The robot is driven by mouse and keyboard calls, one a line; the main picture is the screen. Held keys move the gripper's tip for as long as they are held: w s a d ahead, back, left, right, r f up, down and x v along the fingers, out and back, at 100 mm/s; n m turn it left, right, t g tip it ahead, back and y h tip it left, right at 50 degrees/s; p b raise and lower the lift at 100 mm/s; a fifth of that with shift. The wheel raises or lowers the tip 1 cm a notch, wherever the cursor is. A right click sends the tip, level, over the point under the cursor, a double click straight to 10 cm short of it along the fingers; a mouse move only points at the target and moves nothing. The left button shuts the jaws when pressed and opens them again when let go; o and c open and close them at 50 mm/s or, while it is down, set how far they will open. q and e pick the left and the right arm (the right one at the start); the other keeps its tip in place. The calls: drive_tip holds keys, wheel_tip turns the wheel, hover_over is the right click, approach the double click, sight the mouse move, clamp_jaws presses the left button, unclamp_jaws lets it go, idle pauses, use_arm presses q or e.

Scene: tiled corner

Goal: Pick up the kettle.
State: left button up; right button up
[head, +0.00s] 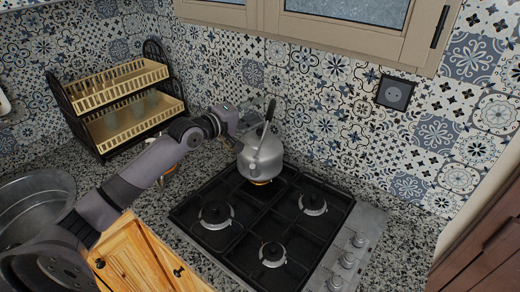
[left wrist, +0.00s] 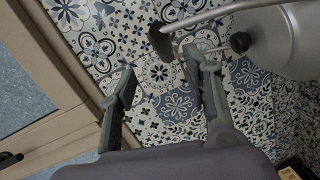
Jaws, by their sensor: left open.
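The grey metal kettle (head: 260,158) stands on the back left burner of the hob, with its dark handle (head: 269,116) rising above it. My left gripper (head: 258,105) is open beside the top of the handle, left of and above the kettle body. In the left wrist view the two fingers (left wrist: 160,68) are spread apart. The kettle body (left wrist: 288,40) shows there at the upper right, and the curved handle (left wrist: 210,14) reaches over to near the fingertips. I cannot tell whether the handle touches a finger. My right gripper is not in view.
The black gas hob (head: 262,222) has several burners and knobs along its right side. A two-tier rack (head: 115,95) with glasses stands at the back left. The tiled wall and window frame (head: 310,32) are close behind the kettle. A metal basin (head: 35,208) is at the left.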

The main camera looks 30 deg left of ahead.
sight(269, 108)
use_arm(q)
drive_tip(key=x, duration=0.1)
drive_tip(key=p+x, duration=0.1)
drive_tip(key=x, duration=0.1)
drive_tip(key=p+x, duration=0.1)
drive_tip(key=x, duration=0.1)
drive_tip(key=shift+w+d+f, duration=0.1)
drive_tip(key=shift+f, duration=0.2)
drive_tip(key=shift+w+d+f, duration=0.15)
drive_tip(key=shift+w+f, duration=0.05)
drive_tip(key=shift+w, duration=0.2)
drive_tip(key=shift+s, duration=0.1)
drive_tip(key=shift+c, duration=1.3)
clamp_jaws()
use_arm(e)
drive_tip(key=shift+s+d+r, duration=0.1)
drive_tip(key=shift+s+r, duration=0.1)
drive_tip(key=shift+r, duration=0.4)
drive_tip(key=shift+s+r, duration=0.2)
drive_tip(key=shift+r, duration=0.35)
use_arm(q)
drive_tip(key=shift+r, duration=0.2)
